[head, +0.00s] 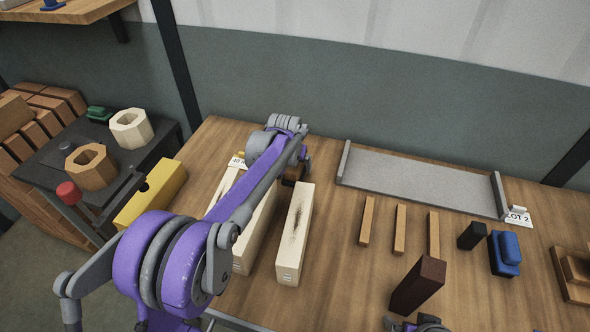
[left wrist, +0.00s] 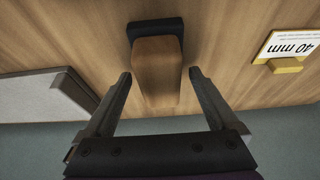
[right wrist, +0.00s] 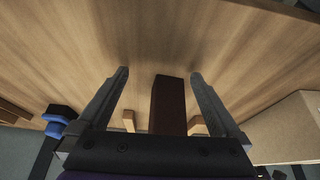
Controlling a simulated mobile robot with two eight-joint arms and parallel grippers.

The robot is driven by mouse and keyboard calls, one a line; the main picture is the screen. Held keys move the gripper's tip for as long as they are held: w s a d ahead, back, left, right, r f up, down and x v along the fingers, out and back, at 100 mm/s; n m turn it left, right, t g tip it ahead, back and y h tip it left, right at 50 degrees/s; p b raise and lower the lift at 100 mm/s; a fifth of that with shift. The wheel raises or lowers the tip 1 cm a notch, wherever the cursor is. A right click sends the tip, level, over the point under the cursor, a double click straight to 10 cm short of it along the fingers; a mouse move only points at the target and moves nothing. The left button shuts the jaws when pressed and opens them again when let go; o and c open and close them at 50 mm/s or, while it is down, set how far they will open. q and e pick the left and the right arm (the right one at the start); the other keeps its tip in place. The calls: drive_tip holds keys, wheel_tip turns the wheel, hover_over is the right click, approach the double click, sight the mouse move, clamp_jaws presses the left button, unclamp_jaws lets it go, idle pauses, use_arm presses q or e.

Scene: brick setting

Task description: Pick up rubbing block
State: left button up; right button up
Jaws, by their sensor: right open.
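A wooden block with a black base, which looks like the rubbing block (left wrist: 158,75), stands on the bench in the left wrist view. My left gripper (left wrist: 160,78) is open, with its fingers on either side of the block and small gaps showing. In the head view my left gripper (head: 297,160) is at the bench's far side and mostly hides this block. My right gripper (right wrist: 160,75) is open, with a dark red-brown upright block (right wrist: 168,105) between its fingers. That dark block also shows in the head view (head: 417,285).
Long pale blocks (head: 295,235) lie beneath and beside my left arm. A grey tray (head: 420,180) is at the back right. Several thin wooden strips (head: 400,229), a small black block (head: 472,236) and a blue-and-black block (head: 504,254) stand in front of it. A yellow box (head: 152,193) is at the left.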

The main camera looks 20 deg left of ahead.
use_arm(q)
clamp_jaws()
drive_tip(key=shift+r, duration=0.1)
idle(0.3)
wheel_tip(320, 180, up, 10)
drive_tip(key=shift+r+p, duration=0.2)
drive_tip(key=shift+p, duration=0.4)
